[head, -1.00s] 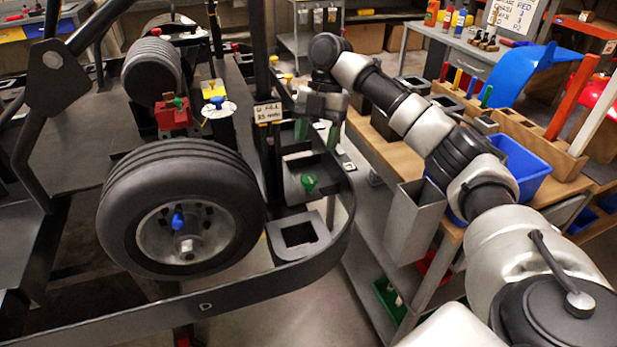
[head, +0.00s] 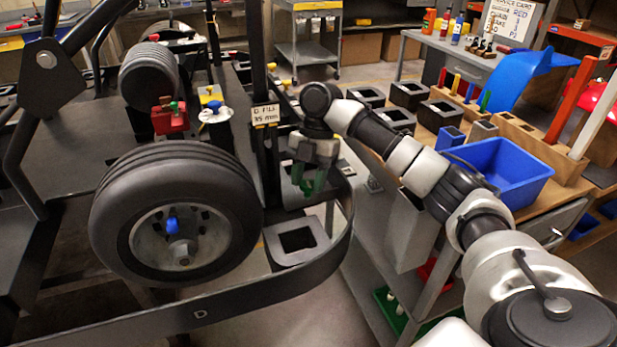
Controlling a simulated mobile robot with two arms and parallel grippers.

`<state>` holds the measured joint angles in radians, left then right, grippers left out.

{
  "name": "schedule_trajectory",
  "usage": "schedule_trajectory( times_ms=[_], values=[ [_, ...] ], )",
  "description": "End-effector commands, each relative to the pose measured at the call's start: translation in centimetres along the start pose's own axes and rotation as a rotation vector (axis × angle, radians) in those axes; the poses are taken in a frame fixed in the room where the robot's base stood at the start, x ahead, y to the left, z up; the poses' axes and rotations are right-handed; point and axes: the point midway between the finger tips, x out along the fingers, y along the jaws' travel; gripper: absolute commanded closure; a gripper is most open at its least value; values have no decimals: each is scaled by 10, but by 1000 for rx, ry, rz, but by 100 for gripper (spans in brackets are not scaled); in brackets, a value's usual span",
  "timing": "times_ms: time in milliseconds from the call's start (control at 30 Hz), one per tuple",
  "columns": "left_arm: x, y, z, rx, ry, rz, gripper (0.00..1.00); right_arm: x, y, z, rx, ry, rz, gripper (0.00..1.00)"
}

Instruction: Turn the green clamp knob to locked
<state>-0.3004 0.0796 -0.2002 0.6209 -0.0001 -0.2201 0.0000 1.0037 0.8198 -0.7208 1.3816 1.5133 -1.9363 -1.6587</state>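The green clamp knob (head: 307,188) is on the kart's right side, by the grey clamp block inside the curved dark rail. My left gripper is not in view.
A black kart wheel (head: 175,215) with a blue knob is left of the clamp. A square dark holder (head: 296,242) sits just below it. A label card (head: 265,114) stands close behind.

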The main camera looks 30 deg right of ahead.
Motion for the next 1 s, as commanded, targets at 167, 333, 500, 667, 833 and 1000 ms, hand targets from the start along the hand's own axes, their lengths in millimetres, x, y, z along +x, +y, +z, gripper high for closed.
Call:
schedule_trajectory(
  times_ms=[167,333,500,667,833,1000],
  values=[
    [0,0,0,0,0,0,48,0,0,0,0,0,0,86],
    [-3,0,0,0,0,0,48,-1,0,0,8,0,2,86],
    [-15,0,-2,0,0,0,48,-3,-1,-1,51,1,19,86],
    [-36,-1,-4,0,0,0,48,-6,-2,-3,137,2,52,86],
    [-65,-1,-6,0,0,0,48,-7,-3,-4,269,2,107,86],
    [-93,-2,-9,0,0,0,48,-7,-3,-4,418,3,169,86]
  ],
)
